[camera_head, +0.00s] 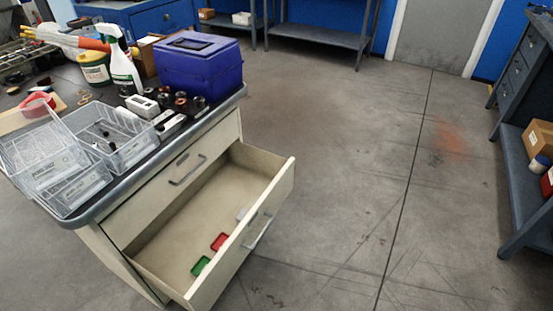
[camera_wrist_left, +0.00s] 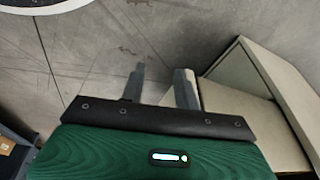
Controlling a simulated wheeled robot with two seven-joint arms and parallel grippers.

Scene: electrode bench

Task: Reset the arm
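My left gripper (camera_wrist_left: 160,82) shows in the left wrist view, with its green body at the bottom and two grey fingers standing apart. Bare floor shows between and beyond the fingers, and nothing is held. The open drawer (camera_wrist_left: 265,68) lies to the right of the fingers in that view. Neither gripper shows in the head view, and my right gripper is in no view.
In the head view the drawer (camera_head: 171,228) is pulled out of the bench and holds a green item (camera_head: 201,265) and a red item (camera_head: 219,241). Clear bins (camera_head: 112,140) and a blue box (camera_head: 200,65) stand on the bench. The floor (camera_head: 350,170) to the right is clear.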

